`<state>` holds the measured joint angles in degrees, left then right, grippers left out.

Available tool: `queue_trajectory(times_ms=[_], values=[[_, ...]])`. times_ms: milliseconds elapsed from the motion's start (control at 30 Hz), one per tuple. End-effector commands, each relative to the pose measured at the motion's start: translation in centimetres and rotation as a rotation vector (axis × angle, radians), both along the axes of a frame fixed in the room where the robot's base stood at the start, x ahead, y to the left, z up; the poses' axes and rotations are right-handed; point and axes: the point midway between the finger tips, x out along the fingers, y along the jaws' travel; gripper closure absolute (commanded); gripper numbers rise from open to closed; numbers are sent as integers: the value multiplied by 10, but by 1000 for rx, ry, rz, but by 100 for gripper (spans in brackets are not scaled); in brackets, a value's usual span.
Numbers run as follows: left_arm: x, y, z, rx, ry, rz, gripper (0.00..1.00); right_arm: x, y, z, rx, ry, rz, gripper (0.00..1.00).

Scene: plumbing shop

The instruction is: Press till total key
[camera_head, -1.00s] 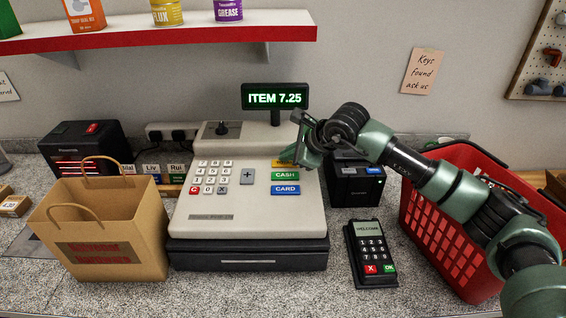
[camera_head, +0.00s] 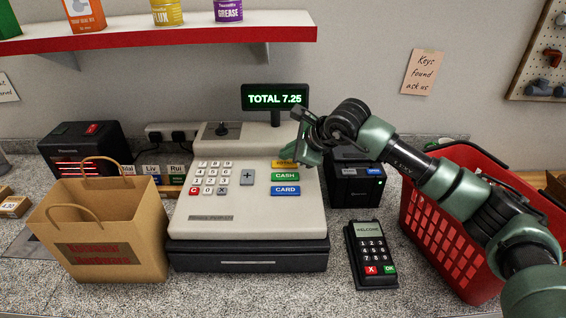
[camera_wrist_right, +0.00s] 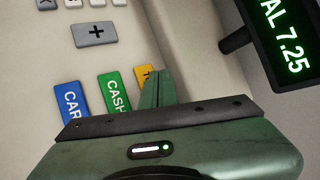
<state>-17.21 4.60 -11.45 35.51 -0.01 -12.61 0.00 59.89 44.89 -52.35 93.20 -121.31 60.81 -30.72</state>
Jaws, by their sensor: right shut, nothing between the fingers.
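The till (camera_head: 236,222) stands on the counter, and its display (camera_head: 275,98) reads "TOTAL 7.25". The yellow key (camera_head: 283,163) is the top one of the coloured keys and is partly covered by my right gripper; its label is not readable. It also shows in the right wrist view (camera_wrist_right: 142,73), beside the fingertips. My right gripper (camera_head: 303,158) is shut and empty, with its green fingertips close by the yellow key; I cannot tell whether they touch it. The fingers also show in the right wrist view (camera_wrist_right: 158,88). My left gripper is out of view.
The green CASH key (camera_head: 285,176) and blue CARD key (camera_head: 285,190) lie just below the yellow key. A black printer (camera_head: 357,184), a card reader (camera_head: 371,255) and a red basket (camera_head: 430,225) stand to the right. A paper bag (camera_head: 105,225) stands at the left.

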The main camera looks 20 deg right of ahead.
Motion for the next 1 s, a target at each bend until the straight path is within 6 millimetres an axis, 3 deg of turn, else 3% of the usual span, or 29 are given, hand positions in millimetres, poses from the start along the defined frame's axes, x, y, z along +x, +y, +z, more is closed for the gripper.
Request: queue_trajectory(times_ms=[167,700,1000], values=[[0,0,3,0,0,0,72,0,0,7,0,-1,-1,100],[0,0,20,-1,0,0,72,0,0,59,0,0,0,100],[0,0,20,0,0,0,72,0,0,60,0,0,0,100]])
